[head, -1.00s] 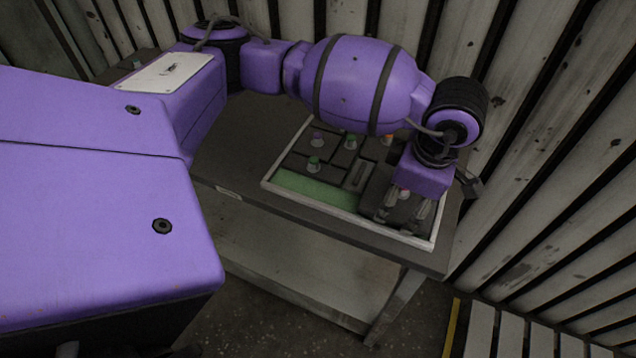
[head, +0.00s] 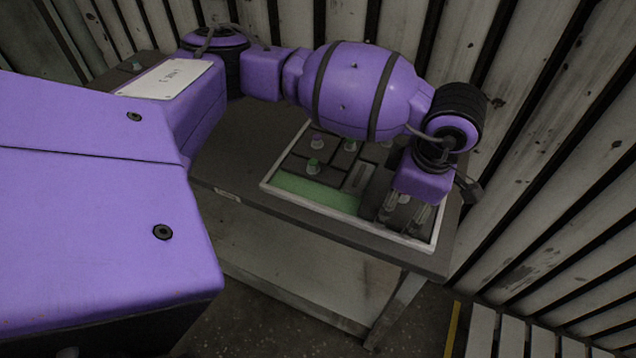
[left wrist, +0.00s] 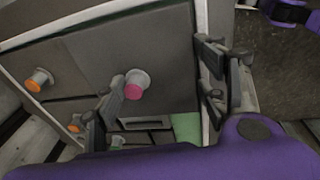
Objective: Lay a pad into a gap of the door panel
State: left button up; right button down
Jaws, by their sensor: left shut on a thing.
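The door panel (head: 273,172) is a white-rimmed frame lying on the table. It holds several dark pads with coloured knobs. A green bare gap (head: 315,193) runs along its near left side, and green also shows in the left wrist view (left wrist: 187,127). My left gripper (head: 404,214) points down over the panel's right end, its two fingers on either side of a knob. In the left wrist view the left gripper (left wrist: 162,92) is shut on the pad with the pink knob (left wrist: 137,84). The fingers partly hide that pad, and its contact with the panel is unclear. My right gripper is out of view.
The dark table (head: 235,150) has free room left of the panel and a lower shelf (head: 290,270). Ribbed metal walls (head: 560,150) stand close behind and right. Orange-knobbed pads (left wrist: 38,80) lie near the grip.

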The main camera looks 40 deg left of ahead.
pick_arm(q)
jog(key=shift+s+f, duration=0.1)
jog(key=shift+f, duration=0.15)
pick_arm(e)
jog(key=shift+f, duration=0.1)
pick_arm(q)
jog(key=shift+f, duration=0.1)
jog(key=o, duration=1.3)
jog(key=shift+o, duration=1.4)
